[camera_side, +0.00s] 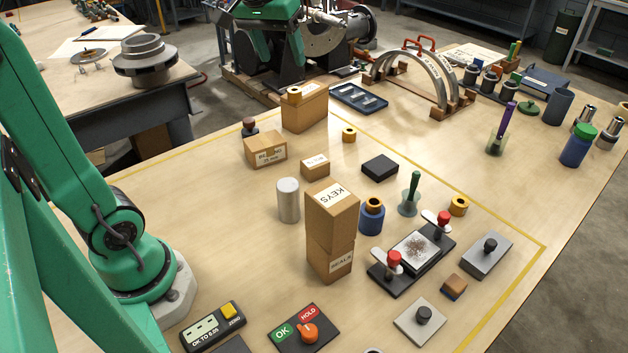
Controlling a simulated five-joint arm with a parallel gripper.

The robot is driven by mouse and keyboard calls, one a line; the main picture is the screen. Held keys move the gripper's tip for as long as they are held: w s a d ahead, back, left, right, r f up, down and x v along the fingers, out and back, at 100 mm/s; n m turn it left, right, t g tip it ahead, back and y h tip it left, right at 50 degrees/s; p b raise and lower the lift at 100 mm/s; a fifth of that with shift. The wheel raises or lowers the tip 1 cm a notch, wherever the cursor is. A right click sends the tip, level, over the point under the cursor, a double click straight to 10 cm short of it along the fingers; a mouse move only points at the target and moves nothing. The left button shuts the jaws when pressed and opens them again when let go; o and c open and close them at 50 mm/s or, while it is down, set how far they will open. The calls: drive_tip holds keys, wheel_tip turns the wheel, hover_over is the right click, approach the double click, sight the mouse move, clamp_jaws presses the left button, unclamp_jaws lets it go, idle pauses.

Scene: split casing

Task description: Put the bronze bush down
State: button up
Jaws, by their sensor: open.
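Several bronze bushes are in view, and I cannot tell which one the task means. One bronze bush (373,203) sits at the top of a blue cylindrical holder (371,220) right of the stacked boxes. Another bush (294,93) rests on top of a tall cardboard box (304,112) at the back. A third bush (349,135) stands on the bare tabletop behind the black block. A further bush (459,205) stands on the table near the yellow line at the right.
Stacked KEYS and SEALS boxes (331,222) stand mid-table, with a grey cylinder (288,200) to their left. A black fixture (412,258) with red knobs, a grey block (486,254) and an OK/HOLD switch (303,332) stand in front.

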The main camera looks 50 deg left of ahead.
drive_tip(key=s+d+f+m+t, duration=0.1)
drive_tip(key=s+d+f+m, duration=0.1)
drive_tip(key=s, duration=0.5)
drive_tip(key=s+d+f+m+t, duration=0.1)
drive_tip(key=s+d+f+m, duration=0.1)
drive_tip(key=s+d+f, duration=0.2)
drive_tip(key=s+f, duration=0.3)
drive_tip(key=shift+s+m+h, duration=0.3)
drive_tip(key=shift+m, duration=0.1)
